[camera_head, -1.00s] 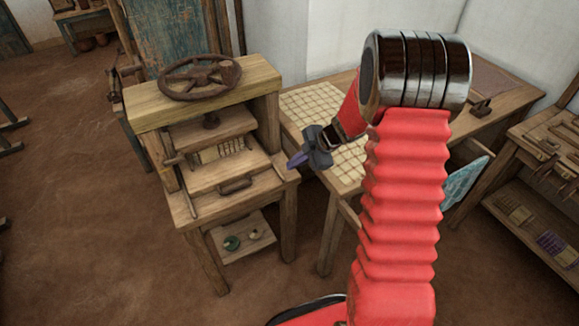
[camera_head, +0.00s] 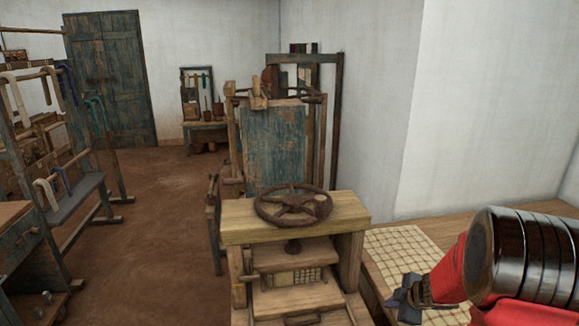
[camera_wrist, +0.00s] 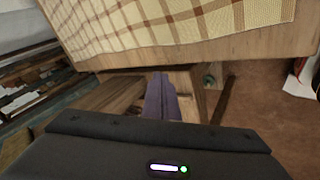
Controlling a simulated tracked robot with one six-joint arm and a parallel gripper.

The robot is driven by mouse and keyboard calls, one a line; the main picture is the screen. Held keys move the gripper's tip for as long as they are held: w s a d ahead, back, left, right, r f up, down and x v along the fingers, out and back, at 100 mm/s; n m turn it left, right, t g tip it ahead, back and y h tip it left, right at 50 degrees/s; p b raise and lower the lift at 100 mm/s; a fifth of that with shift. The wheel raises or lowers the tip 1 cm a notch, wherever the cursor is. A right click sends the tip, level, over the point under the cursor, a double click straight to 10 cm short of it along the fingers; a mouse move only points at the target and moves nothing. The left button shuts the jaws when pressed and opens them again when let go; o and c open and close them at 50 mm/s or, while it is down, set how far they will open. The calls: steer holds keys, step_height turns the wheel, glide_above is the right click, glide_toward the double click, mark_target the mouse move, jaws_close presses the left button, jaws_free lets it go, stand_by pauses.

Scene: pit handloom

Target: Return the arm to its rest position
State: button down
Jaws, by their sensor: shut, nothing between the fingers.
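My red arm with its dark metal joint shows at the lower right of the head view. My gripper (camera_head: 402,297) is at its end, pointing left, in front of the checked cloth on the table. In the wrist view the gripper's purple-grey fingers (camera_wrist: 160,97) are together with nothing between them. The wrist view looks past the edge of a table with the checked cloth (camera_wrist: 180,22). Much of the arm is outside the head view.
A wooden press with a rusty handwheel (camera_head: 293,206) stands left of my gripper. The table (camera_head: 490,217) with the cloth (camera_head: 400,250) is at the right against a white wall (camera_head: 500,90). A rack with hanging yarn (camera_head: 75,195) stands at the left. Brown floor (camera_head: 155,230) between is open.

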steer(key=d+r+m, duration=0.1)
steer(key=d+h, duration=0.1)
steer(key=d+r+m+h, duration=0.1)
steer(key=shift+s+d+r+m, duration=0.3)
steer(key=shift+s, duration=0.1)
steer(key=s+d+r+m+g+h, duration=0.2)
steer(key=s+r+m+h, duration=0.2)
steer(key=s+r+m, duration=0.55)
steer(key=s+a+r+m+y, duration=0.1)
steer(key=s+a+r+y, duration=0.1)
steer(key=s+a+r, duration=0.4)
steer(key=s+a+r+m+y, duration=0.1)
steer(key=s+a+r, duration=0.6)
steer(key=s+a, duration=0.8)
steer(key=shift+s+a+m+t+y, duration=0.2)
steer(key=shift+s+m+t+y, duration=0.15)
steer(key=shift+s+y, duration=0.4)
